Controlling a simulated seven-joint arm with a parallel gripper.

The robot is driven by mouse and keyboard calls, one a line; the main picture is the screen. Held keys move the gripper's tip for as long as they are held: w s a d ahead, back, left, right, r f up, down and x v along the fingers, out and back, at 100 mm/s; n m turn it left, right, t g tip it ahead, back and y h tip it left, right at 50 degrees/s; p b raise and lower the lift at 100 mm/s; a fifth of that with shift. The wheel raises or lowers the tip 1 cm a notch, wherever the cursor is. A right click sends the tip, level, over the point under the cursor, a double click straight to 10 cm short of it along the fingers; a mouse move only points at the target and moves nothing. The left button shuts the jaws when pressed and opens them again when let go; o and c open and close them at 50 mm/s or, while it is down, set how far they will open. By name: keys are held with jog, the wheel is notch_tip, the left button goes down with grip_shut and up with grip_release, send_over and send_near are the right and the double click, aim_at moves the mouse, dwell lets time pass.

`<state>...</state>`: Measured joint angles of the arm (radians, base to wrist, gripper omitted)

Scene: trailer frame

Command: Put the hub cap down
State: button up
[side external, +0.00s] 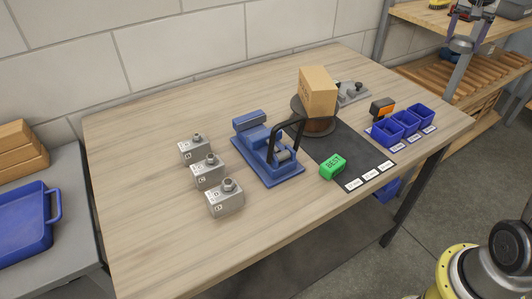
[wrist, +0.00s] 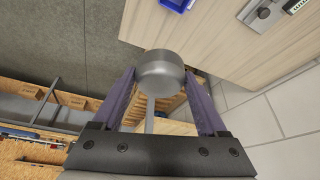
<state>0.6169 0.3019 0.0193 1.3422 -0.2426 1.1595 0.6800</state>
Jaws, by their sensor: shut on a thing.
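The hub cap (wrist: 160,72) is a round grey metal cup shape. In the wrist view it sits between the two purple fingers of my gripper (wrist: 162,82), which is shut on it. In the side view the hub cap (side external: 462,45) hangs below my gripper (side external: 465,36) at the top right. It is in the air, past the table's right end and in front of the wooden shelving. The wooden table (side external: 150,235) fills the middle of the side view.
A cardboard box (side external: 318,91) stands on a round dark stand. Blue bins (side external: 405,122), a green block (side external: 333,166), a blue fixture (side external: 265,150) and grey boxes (side external: 208,172) occupy the table. The table's left and front areas are clear. Wooden shelves (side external: 480,75) stand at right.

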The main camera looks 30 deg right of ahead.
jog(key=w+a+n+t+y, duration=0.2)
jog(key=w+a+n, duration=0.6)
jog(key=a, duration=0.9)
jog(key=w+a+n+y, duration=0.1)
jog(key=w+a+n, duration=0.15)
jog(key=a, duration=0.75)
jog(key=w+a+n+y, duration=0.1)
jog(key=w+a+n, duration=0.15)
jog(key=a, duration=0.75)
jog(key=s+a+n+y, duration=0.1)
jog(key=s+a+n, duration=0.35)
jog(key=a, duration=0.65)
jog(key=s+a+n+y, duration=0.25)
jog(key=s+a, duration=0.25)
jog(key=a, duration=0.7)
jog(key=s+a+n+y, duration=0.1)
jog(key=s+a+n, duration=0.35)
jog(key=a, duration=0.65)
notch_tip(320, 180, down, 11)
jog(key=shift+g+h, duration=0.25)
jog(key=shift+g, duration=0.05)
jog(key=w+a+f, duration=0.8)
jog(key=a+f, duration=0.1)
jog(key=shift+w+a, duration=0.2)
jog(key=shift+a, duration=0.1)
jog(key=shift+w+a+f, duration=0.3)
jog(key=shift+a+f, duration=0.05)
jog(key=shift+f, duration=0.2)
jog(key=shift+w+a+f, duration=0.1)
jog(key=shift+f, duration=1.55)
